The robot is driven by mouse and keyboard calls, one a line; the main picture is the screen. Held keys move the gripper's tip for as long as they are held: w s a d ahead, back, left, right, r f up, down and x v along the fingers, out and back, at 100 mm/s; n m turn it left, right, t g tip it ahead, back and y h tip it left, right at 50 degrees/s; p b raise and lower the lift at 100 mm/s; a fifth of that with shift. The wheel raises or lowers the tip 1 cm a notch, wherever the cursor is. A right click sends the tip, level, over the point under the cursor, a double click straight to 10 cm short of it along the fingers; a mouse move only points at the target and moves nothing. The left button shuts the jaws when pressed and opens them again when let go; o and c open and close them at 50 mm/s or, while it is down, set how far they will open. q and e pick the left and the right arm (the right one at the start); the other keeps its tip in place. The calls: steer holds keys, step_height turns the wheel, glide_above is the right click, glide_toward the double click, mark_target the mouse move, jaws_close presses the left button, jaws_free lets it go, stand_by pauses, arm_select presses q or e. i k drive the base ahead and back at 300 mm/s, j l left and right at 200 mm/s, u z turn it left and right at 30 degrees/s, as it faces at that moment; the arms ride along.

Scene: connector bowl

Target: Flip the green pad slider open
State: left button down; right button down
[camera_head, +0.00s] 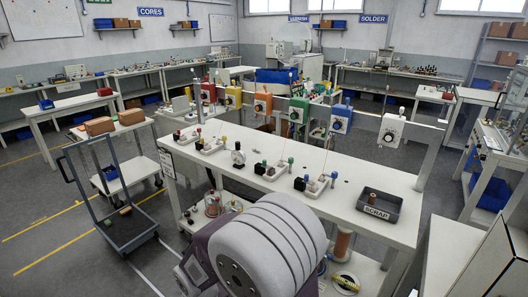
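A green unit (298,110) with a pale round dial hangs on the rail behind the white workbench (350,205). Neither gripper shows in this view. A large white and grey rounded part, likely mine, fills the lower middle and covers the bench's near edge.
Orange, yellow, blue (341,119) and white (391,130) units share the rail. A dark scrap tray (379,205) sits at the bench's right end. A dark trolley (126,228) stands on the floor to the left. Bare bench top lies around the fixtures.

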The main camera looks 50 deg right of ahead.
mark_target(264, 163)
steer(key=i+l, duration=0.15)
steer(key=l, duration=0.2)
steer(key=i+l, duration=0.15)
steer(key=l, duration=0.2)
steer(key=i+l, duration=0.1)
steer(key=l, duration=0.3)
steer(key=i+l, duration=0.15)
steer(key=l, duration=0.2)
steer(key=i+l, duration=0.15)
steer(key=l, duration=0.85)
